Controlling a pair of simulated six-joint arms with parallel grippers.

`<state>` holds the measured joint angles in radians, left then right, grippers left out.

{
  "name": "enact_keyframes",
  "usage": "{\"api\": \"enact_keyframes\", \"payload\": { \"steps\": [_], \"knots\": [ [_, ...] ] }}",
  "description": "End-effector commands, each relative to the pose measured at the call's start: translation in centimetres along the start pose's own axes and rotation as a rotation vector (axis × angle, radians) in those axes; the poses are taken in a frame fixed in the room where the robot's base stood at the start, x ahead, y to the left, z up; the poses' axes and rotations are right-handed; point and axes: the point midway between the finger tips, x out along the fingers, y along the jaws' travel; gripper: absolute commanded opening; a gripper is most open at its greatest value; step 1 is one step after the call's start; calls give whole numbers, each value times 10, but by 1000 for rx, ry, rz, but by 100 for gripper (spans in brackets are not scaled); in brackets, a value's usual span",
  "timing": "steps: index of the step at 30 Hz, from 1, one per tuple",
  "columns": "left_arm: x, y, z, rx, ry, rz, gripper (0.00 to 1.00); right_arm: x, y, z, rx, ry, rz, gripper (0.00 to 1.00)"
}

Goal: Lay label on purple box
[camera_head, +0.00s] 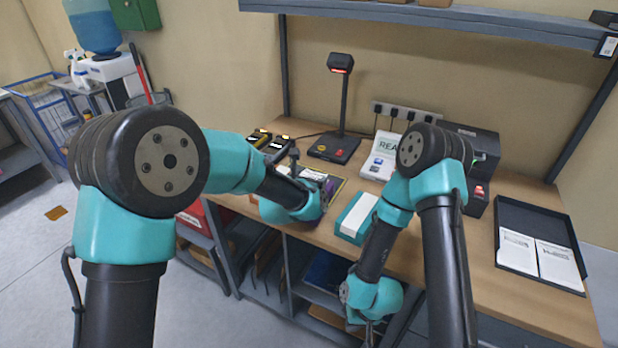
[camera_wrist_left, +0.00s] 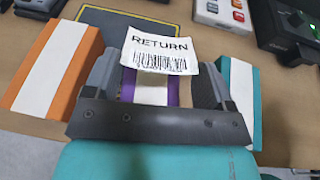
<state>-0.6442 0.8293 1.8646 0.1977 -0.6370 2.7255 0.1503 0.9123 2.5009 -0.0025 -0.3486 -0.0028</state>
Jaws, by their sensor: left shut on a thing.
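My left gripper (camera_wrist_left: 158,78) is shut on a white label (camera_wrist_left: 158,50) printed "RETURN" with a barcode. It also shows in the head view (camera_head: 322,200), over the work table. The purple box (camera_wrist_left: 172,92), with a white band across it, shows between the fingers, below and behind the label. The label hides part of this box; I cannot tell whether they touch. In the head view the arm hides most of the box. My right gripper (camera_head: 368,328) hangs low in front of the table; its fingers are too small to read.
An orange box (camera_wrist_left: 88,50) stands left of the purple one, a teal box (camera_head: 345,226) right of it. A dark mat with yellow edging (camera_wrist_left: 125,20) lies behind. A scanner stand (camera_head: 340,140), a label printer (camera_head: 478,155) and a black tray (camera_head: 548,222) are on the table.

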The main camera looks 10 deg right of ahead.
Motion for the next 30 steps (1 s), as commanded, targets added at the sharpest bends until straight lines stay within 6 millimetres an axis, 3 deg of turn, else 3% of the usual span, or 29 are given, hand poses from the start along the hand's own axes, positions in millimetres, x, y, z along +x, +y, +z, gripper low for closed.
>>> {"api": "enact_keyframes", "payload": {
  "steps": [15,29,30],
  "knots": [
    [13,0,-44,-1,1,1,45,0,0,0,0,0,0,0],
    [16,0,-52,-1,1,0,45,0,0,0,0,0,0,0],
    [16,0,-52,-2,2,0,75,0,0,0,0,0,0,0]
  ]
}}
